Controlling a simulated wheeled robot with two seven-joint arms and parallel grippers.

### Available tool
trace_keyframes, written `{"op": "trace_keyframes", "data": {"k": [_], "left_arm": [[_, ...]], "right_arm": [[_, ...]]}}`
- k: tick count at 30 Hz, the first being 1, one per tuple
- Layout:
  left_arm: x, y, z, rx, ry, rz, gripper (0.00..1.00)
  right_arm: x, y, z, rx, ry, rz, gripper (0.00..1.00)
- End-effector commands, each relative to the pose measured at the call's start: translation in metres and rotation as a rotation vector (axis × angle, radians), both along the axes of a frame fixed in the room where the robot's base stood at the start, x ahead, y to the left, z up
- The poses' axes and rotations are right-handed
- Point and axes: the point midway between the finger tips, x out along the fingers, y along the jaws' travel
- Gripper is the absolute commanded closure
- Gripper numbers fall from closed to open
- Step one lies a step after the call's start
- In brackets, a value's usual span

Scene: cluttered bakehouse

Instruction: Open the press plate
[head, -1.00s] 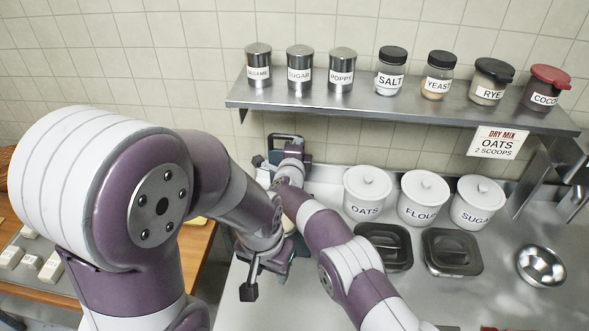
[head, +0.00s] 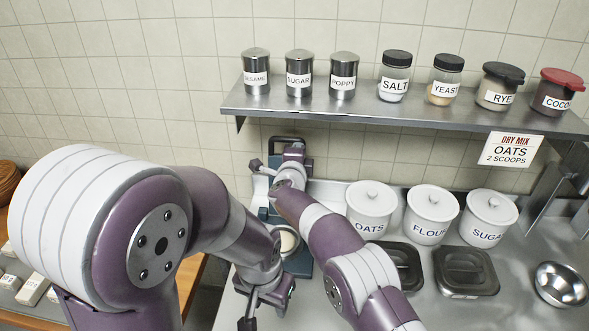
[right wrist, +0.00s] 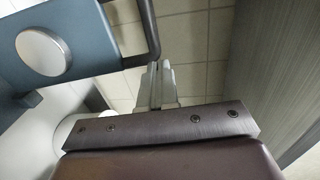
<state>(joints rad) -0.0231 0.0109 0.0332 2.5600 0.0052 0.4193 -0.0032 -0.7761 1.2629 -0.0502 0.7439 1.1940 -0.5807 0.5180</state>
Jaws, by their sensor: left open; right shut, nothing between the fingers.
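The blue press stands on the steel counter at the wall. Its blue plate (right wrist: 85,45), with a round silver disc (right wrist: 43,52), appears raised in the right wrist view. The dark handle bar (right wrist: 150,35) also shows at the top of the press in the head view (head: 287,139). My right gripper (right wrist: 158,85) is shut and empty, its fingertips close to the bar; contact is unclear. In the head view the right gripper (head: 291,153) is at the raised plate. A pale disc (head: 288,240) shows on the press base (head: 303,263). My left gripper (head: 273,293) is open, in front of the base; its fingers are mostly hidden.
White canisters of oats (head: 370,212), flour (head: 432,216) and sugar (head: 490,220) stand right of the press, with dark lidded tins (head: 466,270) before them. A steel shelf (head: 400,118) with jars hangs above. A metal bowl (head: 560,284) is far right.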

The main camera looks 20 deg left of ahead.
Motion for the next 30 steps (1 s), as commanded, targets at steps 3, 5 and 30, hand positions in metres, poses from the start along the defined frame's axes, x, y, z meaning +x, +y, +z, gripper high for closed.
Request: {"op": "trace_keyframes", "data": {"k": [3,5,30], "left_arm": [[0.0,0.0,-0.024,0.0,0.0,0.0,0.56],[0.0,0.0,-0.032,0.0,0.0,0.0,0.56],[0.0,0.0,-0.061,0.0,0.0,0.0,0.56]], "right_arm": [[-0.021,-0.004,-0.004,0.0,-0.001,0.006,1.0],[-0.034,-0.008,-0.003,0.001,-0.001,0.006,1.0],[-0.11,-0.208,-0.04,-0.689,0.229,0.304,1.0]]}}
